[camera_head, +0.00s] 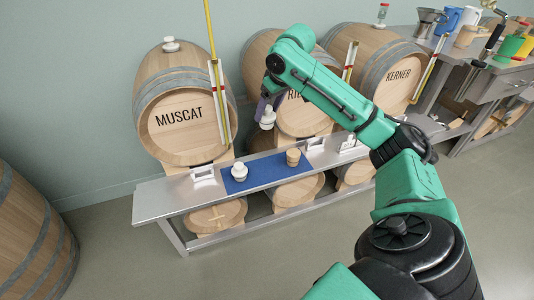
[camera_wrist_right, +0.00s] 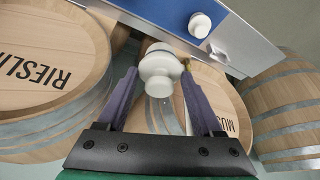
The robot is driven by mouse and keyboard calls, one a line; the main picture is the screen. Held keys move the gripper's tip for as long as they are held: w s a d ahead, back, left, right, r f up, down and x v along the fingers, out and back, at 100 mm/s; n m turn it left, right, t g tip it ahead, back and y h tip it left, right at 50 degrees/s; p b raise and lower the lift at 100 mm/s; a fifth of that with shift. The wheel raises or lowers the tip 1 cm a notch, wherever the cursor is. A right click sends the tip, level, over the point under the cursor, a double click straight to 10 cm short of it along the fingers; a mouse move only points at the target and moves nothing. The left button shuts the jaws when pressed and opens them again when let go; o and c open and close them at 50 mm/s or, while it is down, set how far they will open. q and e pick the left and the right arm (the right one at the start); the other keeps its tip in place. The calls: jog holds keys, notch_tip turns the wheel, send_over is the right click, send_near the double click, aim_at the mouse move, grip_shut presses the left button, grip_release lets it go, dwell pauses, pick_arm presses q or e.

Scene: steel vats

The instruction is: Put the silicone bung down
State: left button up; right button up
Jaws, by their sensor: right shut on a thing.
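My right gripper (camera_head: 264,108) is shut on a white silicone bung (camera_head: 267,121) and holds it in the air in front of the RIESLING barrel, above and behind the blue mat (camera_head: 262,178). In the right wrist view the held bung (camera_wrist_right: 160,72) sits between the two purple fingers and has a wide flange. A second white bung (camera_head: 239,173) stands on the left part of the mat, and it also shows in the right wrist view (camera_wrist_right: 199,25). My left gripper is not in view.
A tan wooden bung (camera_head: 293,157) stands on the mat's right part. White stands (camera_head: 203,174) flank the mat on the steel shelf (camera_head: 160,204). The MUSCAT barrel (camera_head: 185,110) has a white bung (camera_head: 170,44) on top. The middle of the mat is clear.

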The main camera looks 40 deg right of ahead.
notch_tip(320, 180, down, 20)
jog(key=b, duration=0.4)
jog(key=shift+r, duration=0.15)
jog(key=o, duration=1.5)
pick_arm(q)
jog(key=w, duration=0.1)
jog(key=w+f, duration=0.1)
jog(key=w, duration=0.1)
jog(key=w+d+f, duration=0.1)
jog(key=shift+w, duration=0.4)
pick_arm(e)
jog(key=shift+o, duration=0.2)
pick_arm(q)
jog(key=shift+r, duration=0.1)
pick_arm(e)
jog(key=shift+r, duration=0.2)
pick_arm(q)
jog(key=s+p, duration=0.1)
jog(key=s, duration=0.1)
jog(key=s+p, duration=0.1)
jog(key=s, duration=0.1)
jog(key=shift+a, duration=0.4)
pick_arm(e)
jog(key=v, duration=1.1)
jog(key=shift+s+r, duration=0.15)
jog(key=shift+r, duration=0.25)
jog(key=shift+f, duration=0.1)
